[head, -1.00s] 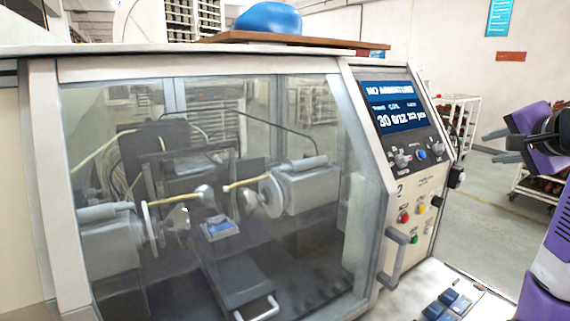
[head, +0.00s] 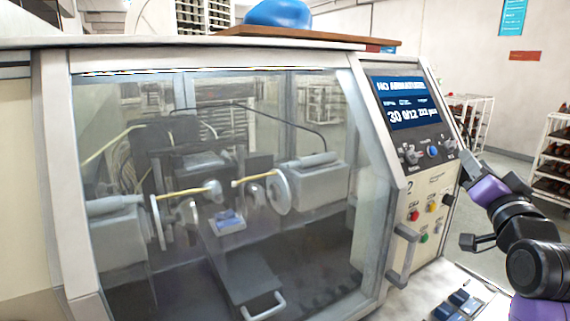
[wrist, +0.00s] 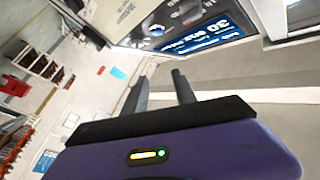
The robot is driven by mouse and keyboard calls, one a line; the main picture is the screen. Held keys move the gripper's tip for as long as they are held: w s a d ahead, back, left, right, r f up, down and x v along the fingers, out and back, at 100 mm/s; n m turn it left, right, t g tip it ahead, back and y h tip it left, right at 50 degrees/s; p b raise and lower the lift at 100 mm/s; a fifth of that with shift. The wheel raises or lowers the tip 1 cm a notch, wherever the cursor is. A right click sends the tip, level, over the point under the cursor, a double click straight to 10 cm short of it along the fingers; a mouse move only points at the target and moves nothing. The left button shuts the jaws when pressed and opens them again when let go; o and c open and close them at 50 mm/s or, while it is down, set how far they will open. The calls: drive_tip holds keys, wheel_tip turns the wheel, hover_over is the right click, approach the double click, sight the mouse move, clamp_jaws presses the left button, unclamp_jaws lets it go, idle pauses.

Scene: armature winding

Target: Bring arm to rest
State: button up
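My gripper (head: 467,170) is at the right in the head view, in front of the right edge of the machine's control panel (head: 425,195). Its purple body is tilted, with the fingers toward the upper left. In the wrist view, the two dark fingers of my gripper (wrist: 160,88) stand apart with nothing between them, so it is open and empty. The panel's blue screen (wrist: 208,38) shows beyond the fingers. I cannot tell from the head view how far the fingers are from the panel.
The winding machine's clear door (head: 220,190) is closed, with a grey handle (head: 403,255) at its right. Blue blocks (head: 455,305) lie on the ledge below the panel. Racks with parts (head: 552,160) stand at the right. A blue helmet-like object (head: 277,14) sits on top.

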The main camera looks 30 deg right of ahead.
drive_tip(key=s+a+f+n+t+y+b, duration=0.15)
drive_tip(key=s+a+f+n, duration=0.25)
drive_tip(key=a+f, duration=0.7)
drive_tip(key=s+a+f+n+t+y+b, duration=0.1)
drive_tip(key=s+a+f+n+y, duration=0.25)
drive_tip(key=a+f, duration=0.85)
drive_tip(key=s+a+f+n+y, duration=0.1)
drive_tip(key=s+a+f, duration=0.1)
drive_tip(key=s+a, duration=0.1)
drive_tip(key=s+a+f+n+y+b, duration=0.1)
drive_tip(key=s+a+f, duration=0.2)
drive_tip(key=s, duration=0.1)
drive_tip(key=s+a+f+n+y+b, duration=0.1)
drive_tip(key=s+a+f, duration=0.1)
drive_tip(key=s+a, duration=0.1)
drive_tip(key=shift+s+a+f+n+g, duration=0.15)
drive_tip(key=shift+a+f+n+g, duration=0.1)
drive_tip(key=shift+a+f, duration=0.15)
drive_tip(key=s+a+f+n+g+y, duration=0.1)
drive_tip(key=s+a+f+y, duration=0.1)
drive_tip(key=s+f, duration=0.2)
drive_tip(key=s+a+f+n+g+y+b, duration=0.1)
drive_tip(key=s+a+f+g+y, duration=0.1)
drive_tip(key=s, duration=0.5)
wheel_tip(320, 180, down, 2)
drive_tip(key=shift+a+g, duration=0.3)
drive_tip(key=shift+a, duration=0.55)
